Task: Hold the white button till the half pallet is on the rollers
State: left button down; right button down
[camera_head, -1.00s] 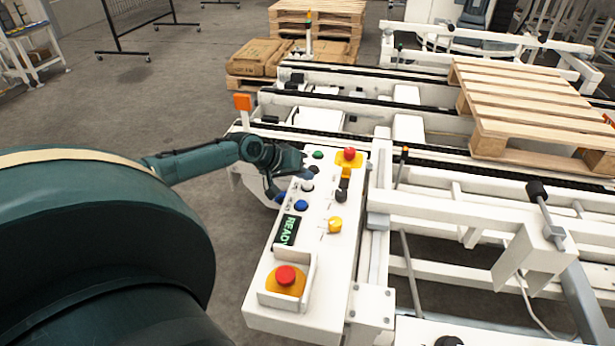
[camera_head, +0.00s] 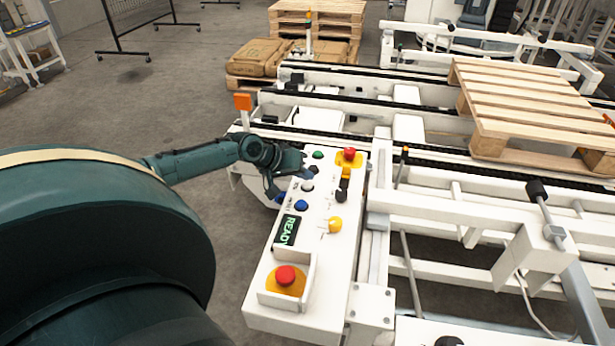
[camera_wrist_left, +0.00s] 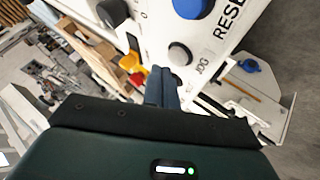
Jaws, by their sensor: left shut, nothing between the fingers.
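The white button (camera_head: 307,186) is on the sloped white control panel (camera_head: 318,262). In the left wrist view the button (camera_wrist_left: 180,53), beside the word JOG, looks pale grey and uncovered. My left gripper (camera_head: 300,170) is over the panel's far left edge, close to the button. Its closed fingertips (camera_wrist_left: 163,76) appear just beside the button; I cannot tell whether they touch the panel. Nothing is between them. A wooden pallet (camera_head: 530,100) lies on the conveyor at the right; what is under it is mostly hidden. My right gripper is not in view.
White conveyor frames fill the right. Pallets with brown sacks (camera_head: 258,57) stand behind. Grey floor is open at left.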

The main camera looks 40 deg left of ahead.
pick_arm(q)
jog(key=shift+f, duration=0.1)
jog(key=shift+f, duration=0.35)
